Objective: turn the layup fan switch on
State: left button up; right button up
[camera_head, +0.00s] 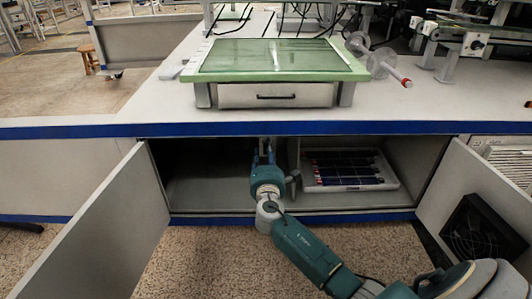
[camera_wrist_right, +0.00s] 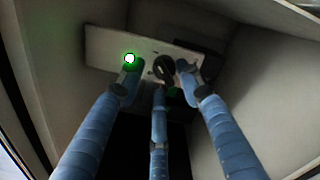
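My right gripper (camera_head: 264,152) reaches into the open cabinet under the bench. In the right wrist view my right gripper (camera_wrist_right: 158,76) has its three blue fingers spread. A pale switch panel (camera_wrist_right: 104,42) faces it, with a black rotary switch (camera_wrist_right: 164,68) between the fingertips. The right fingertip is close to the switch; I cannot tell whether it touches. A gap shows between the left fingertip and the switch. A round lamp (camera_wrist_right: 129,58) on the panel glows bright green. The switch's exact angle is hard to read. My left gripper is not in view.
The cabinet's left door (camera_head: 105,230) and right door (camera_head: 470,195) stand open. A black fan (camera_head: 476,230) is on the right door. The bench edge (camera_head: 300,129) runs above the opening.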

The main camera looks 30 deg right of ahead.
jog(key=shift+d, duration=0.15)
jog(key=v, duration=1.2)
